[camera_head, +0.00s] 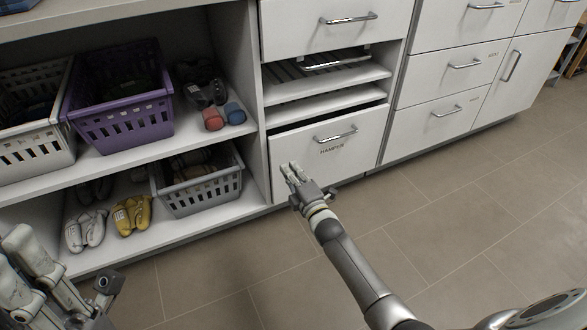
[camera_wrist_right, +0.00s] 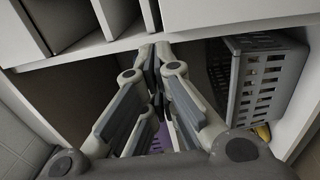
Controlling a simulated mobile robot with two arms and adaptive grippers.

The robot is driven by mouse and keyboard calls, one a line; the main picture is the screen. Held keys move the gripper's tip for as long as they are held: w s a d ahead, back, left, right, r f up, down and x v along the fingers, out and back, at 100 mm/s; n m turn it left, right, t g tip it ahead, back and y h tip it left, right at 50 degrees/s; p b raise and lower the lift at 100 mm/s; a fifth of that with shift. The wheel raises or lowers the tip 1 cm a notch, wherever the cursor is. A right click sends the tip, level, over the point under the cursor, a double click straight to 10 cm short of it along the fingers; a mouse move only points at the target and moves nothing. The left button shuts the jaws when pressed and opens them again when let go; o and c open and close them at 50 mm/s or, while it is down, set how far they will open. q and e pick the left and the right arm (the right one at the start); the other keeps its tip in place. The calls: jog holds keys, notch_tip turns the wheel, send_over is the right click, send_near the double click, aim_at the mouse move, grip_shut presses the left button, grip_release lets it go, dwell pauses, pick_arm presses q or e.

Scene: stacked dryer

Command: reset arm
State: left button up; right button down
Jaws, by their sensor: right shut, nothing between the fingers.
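My right gripper (camera_head: 292,176) is stretched forward in the head view, in front of the white drawer marked HAMPER (camera_head: 330,150). Its fingers are shut with nothing between them. In the right wrist view my right gripper (camera_wrist_right: 155,52) shows its fingertips together, near a white shelf edge. I cannot tell from the views whether the fingertips touch anything. My left gripper (camera_head: 35,265) shows at the lower left corner of the head view, partly cut off by the frame. Its fingertips are not clear enough to tell open from shut.
Open shelves at left hold a purple basket (camera_head: 118,100), a white basket (camera_head: 28,125), a grey basket (camera_head: 200,190), and white (camera_head: 85,229) and yellow shoes (camera_head: 131,215). White cabinets (camera_head: 440,80) line the right. The tiled floor (camera_head: 470,220) in front is clear.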

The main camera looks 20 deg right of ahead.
jog(key=shift+s, duration=0.9)
